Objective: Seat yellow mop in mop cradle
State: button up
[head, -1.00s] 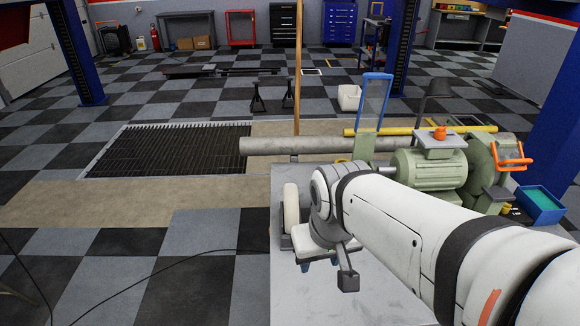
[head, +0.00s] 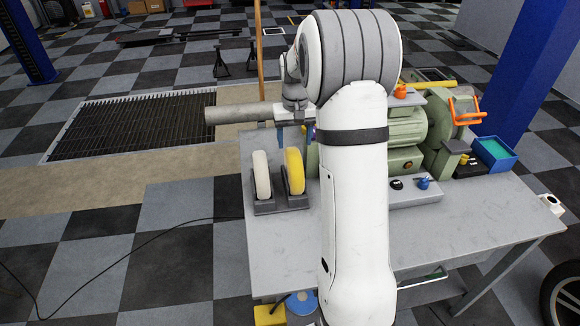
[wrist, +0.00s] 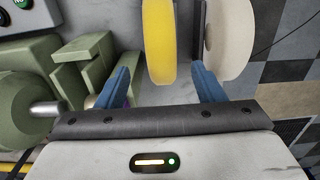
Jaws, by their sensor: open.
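The yellow mop (head: 294,170) is a thick yellow disc. It stands upright on edge in the right-hand slot of the dark grey mop cradle (head: 265,208) on the bench. A white mop (head: 261,174) stands upright in the left-hand slot. My gripper (head: 294,133) is behind the yellow mop in the head view, partly hidden by my arm. In the wrist view my gripper (wrist: 160,68) is open, its blue fingers either side of the yellow mop (wrist: 158,42) in the picture, with no visible grip on it. The white mop (wrist: 230,40) shows outside the right finger.
The grey bench (head: 480,225) carries a green grinding machine (head: 405,135) right of my arm. A blue tray (head: 495,154) sits at its far right. The bench front right is clear.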

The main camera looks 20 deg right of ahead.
aim_at(294, 152)
jog(key=shift+w+d+f, duration=0.15)
jog(key=shift+f, duration=0.2)
jog(key=f+p, duration=0.1)
jog(key=f, duration=0.6)
jog(key=shift+a+f, duration=0.2)
jog(key=c, duration=1.2)
